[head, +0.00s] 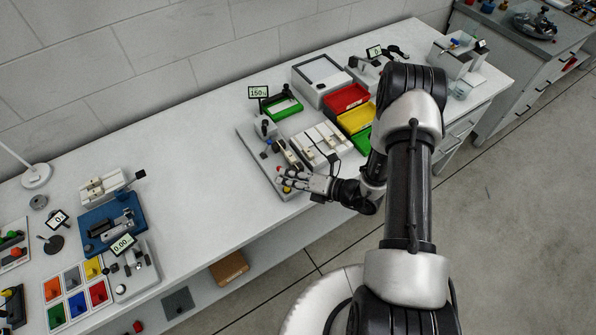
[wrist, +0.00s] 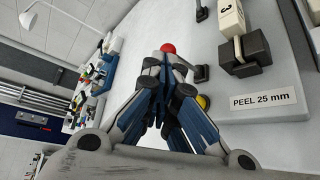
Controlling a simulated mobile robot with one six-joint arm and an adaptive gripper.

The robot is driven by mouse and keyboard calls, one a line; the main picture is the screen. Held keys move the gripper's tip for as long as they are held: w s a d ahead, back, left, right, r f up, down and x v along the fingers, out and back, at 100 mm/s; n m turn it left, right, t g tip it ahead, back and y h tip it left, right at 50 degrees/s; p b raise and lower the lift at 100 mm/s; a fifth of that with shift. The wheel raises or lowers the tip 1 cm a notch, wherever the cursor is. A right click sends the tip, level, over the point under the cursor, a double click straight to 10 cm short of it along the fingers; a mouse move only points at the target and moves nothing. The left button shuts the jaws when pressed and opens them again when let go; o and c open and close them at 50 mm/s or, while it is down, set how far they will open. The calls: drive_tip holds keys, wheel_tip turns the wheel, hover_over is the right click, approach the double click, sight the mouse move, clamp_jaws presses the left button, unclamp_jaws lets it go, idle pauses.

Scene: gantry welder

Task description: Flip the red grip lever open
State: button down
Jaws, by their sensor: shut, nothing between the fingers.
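A red ball knob (wrist: 168,48), which appears to be the grip lever's end, shows just beyond my gripper (wrist: 167,60) in the wrist view. My gripper is shut and empty, with its blue-padded fingers drawn together at the tips. The knob and fingertips overlap in this view, so I cannot tell whether they touch. The lever's stem is mostly hidden behind the fingers. In the head view my gripper (head: 281,178) is at the front of a grey bench device (head: 250,140), beside a small red spot (head: 279,168).
A yellow knob (wrist: 203,102) lies right of my fingers, near a "PEEL 25 mm" label (wrist: 262,101) and a dark clamp with a pale block (wrist: 232,18). White fixtures (head: 322,143) and coloured bins (head: 346,98) stand to the right. The bench left of the device is clear.

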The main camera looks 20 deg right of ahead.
drive_tip(key=shift+s+a+n+h, duration=0.1)
drive_tip(key=shift+a+n+h, duration=0.3)
drive_tip(key=shift+h, duration=0.2)
drive_tip(key=shift+d, duration=0.1)
drive_tip(key=shift+r+p, duration=0.75)
drive_tip(key=shift+r, duration=0.05)
drive_tip(key=shift+s+d+r, duration=0.15)
drive_tip(key=shift+d+r, duration=0.05)
drive_tip(key=shift+d, duration=0.05)
drive_tip(key=a+r+p+v, duration=0.1)
drive_tip(key=p+v, duration=0.1)
drive_tip(key=v, duration=1.1)
drive_tip(key=shift+s, duration=0.3)
drive_tip(key=shift+d, duration=0.1)
